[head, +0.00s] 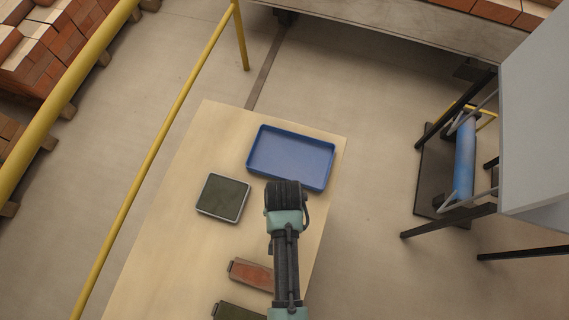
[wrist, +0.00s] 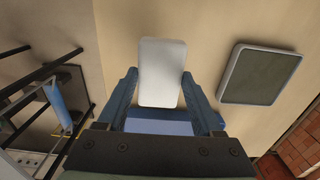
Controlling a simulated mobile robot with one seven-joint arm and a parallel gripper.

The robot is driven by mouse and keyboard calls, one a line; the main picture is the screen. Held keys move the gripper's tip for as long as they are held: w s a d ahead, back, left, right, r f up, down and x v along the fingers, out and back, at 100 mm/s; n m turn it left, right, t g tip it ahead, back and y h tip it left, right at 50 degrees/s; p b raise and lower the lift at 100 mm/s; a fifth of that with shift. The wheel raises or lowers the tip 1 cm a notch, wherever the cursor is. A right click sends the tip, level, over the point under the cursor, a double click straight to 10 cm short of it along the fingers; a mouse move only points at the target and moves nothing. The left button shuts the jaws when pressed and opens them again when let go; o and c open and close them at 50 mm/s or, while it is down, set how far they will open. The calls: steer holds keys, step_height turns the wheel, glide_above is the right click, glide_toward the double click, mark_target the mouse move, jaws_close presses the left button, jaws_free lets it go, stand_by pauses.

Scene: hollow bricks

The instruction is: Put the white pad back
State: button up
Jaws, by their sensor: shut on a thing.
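The white pad (wrist: 162,65) is between the two fingers of my gripper (wrist: 160,82) in the wrist view, and the gripper is shut on it. In the head view my gripper (head: 285,188) is at the near edge of the blue tray (head: 262,172), and the pad is hidden there. The visible inside of the tray is empty. A blue surface, likely the tray, shows between the fingers in the wrist view (wrist: 160,127). How high the pad is above the table cannot be told.
A dark green pad with a pale rim (head: 222,198) lies left of my gripper. A red-brown block (head: 251,274) and a dark green block (head: 237,311) lie nearer on the table (head: 165,235). The table's left part is clear. A yellow rail (head: 165,150) runs along the left.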

steer(key=shift+f, duration=2.75)
steer(key=shift+f, duration=0.2)
steer(key=o, duration=1.2)
steer(key=shift+r, duration=0.15)
